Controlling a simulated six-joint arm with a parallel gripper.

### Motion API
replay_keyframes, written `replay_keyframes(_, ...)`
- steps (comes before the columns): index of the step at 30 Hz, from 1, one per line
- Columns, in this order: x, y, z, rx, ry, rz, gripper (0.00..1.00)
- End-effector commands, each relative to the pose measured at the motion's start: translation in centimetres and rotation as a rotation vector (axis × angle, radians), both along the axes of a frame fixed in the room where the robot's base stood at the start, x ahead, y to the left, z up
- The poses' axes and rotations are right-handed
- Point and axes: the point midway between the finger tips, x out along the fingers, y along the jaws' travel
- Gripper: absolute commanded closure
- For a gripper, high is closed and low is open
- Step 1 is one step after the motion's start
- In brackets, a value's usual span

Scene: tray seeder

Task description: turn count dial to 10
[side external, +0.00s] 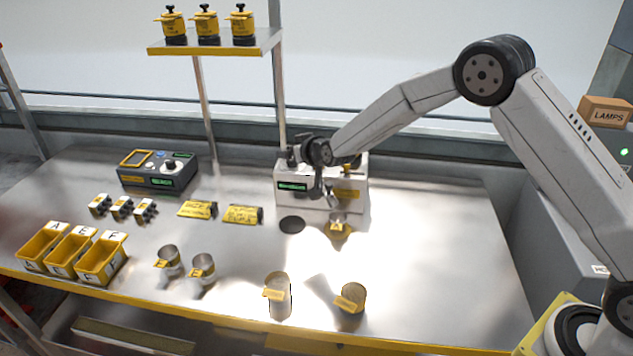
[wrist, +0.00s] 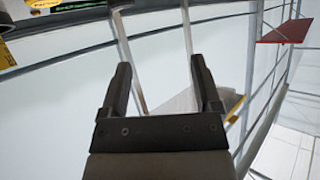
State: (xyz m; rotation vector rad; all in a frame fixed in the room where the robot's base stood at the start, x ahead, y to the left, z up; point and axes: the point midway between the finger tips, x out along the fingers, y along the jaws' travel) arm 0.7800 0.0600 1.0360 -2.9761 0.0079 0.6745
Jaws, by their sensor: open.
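A dark console (side external: 157,182) with a round knob (side external: 169,164) and small green displays stands at the back left of the bench. A white box-shaped machine (side external: 308,204) with a green display (side external: 293,187) and a yellow label stands at the back middle. Which of them carries the count dial I cannot tell. My gripper (wrist: 160,65) is open and empty in the wrist view, with the pale back wall behind it. In the side view my dark wrist is at the white machine, hiding part of it; the fingers are hard to make out. A machine edge (wrist: 62,15) shows top left in the wrist view.
Yellow bins (side external: 35,262), several metal cups (side external: 277,290), yellow cards (side external: 243,214) and small dark blocks (side external: 99,205) occupy the bench. A black disc (side external: 291,225) lies before the machine. A shelf (side external: 180,48) with yellow jars stands behind on posts. The bench's right side is clear.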

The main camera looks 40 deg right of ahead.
Motion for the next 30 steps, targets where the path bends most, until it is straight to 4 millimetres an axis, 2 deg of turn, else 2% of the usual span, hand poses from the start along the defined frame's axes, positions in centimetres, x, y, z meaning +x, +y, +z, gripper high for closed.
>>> replay_keyframes(13, 0.2, -2.7, 0.9, -0.092, -0.048, -0.128, 0.19)
replay_keyframes(15, 0.1, -2.7, -0.6, -0.094, -0.042, -0.127, 0.19)
replay_keyframes(21, 0.2, -2.7, -3.2, -0.093, -0.044, -0.127, 0.19)
replay_keyframes(25, 0.2, -2.7, -4.1, -0.092, -0.045, -0.126, 0.19)
replay_keyframes(30, 0.2, -2.7, -4.3, -0.091, -0.047, -0.126, 0.19)
